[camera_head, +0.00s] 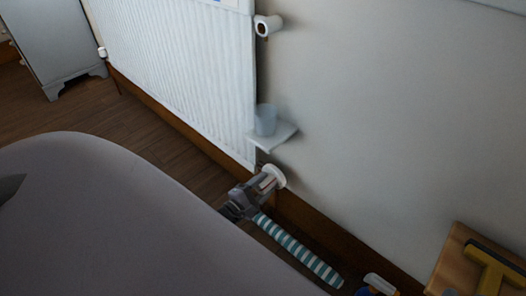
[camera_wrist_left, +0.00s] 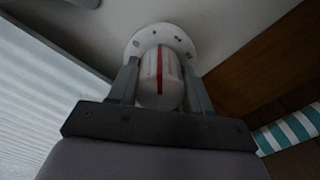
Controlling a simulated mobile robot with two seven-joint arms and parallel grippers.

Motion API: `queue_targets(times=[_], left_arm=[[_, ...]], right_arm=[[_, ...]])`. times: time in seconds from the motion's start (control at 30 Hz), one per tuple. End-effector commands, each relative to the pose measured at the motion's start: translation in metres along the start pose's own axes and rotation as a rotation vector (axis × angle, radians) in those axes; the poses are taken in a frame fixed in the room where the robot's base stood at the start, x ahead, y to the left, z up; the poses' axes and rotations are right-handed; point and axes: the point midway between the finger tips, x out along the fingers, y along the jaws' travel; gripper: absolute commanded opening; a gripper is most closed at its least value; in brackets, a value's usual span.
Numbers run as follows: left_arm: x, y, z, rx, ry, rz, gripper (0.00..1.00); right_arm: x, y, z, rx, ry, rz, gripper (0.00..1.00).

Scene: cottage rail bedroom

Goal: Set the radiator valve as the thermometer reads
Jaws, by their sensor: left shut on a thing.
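The radiator valve is a white ribbed knob (camera_wrist_left: 160,88) with a red line, in front of a white round dial plate (camera_wrist_left: 143,43) with dark marks. In the left wrist view the red line runs nearly straight up. My left gripper (camera_wrist_left: 158,92) is shut on the knob, one finger on each side. In the head view the gripper (camera_head: 266,182) is at the radiator's lower right corner, and the white plate (camera_head: 279,174) shows just beyond it. The radiator (camera_head: 190,70) is white and ribbed, on the wall. I cannot make out a thermometer. My right gripper is not in view.
A small white shelf (camera_head: 284,133) with a glass (camera_head: 265,119) sits just above the valve. A white fitting (camera_head: 266,26) is higher up. A teal-striped roll (camera_head: 300,250) lies below the gripper. A wooden surface (camera_head: 447,268) with a yellow tool (camera_head: 490,272) stands at lower right.

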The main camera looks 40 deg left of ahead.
Motion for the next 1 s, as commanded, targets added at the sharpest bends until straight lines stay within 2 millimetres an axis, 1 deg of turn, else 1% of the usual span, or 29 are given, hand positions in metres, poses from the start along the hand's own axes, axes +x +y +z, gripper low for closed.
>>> queue_targets(times=[1.0], left_arm=[[-0.0007, -0.0008, -0.0002, 0.961, 0.0, 0.0, 0.19]], right_arm=[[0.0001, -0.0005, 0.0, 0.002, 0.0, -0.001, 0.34]])
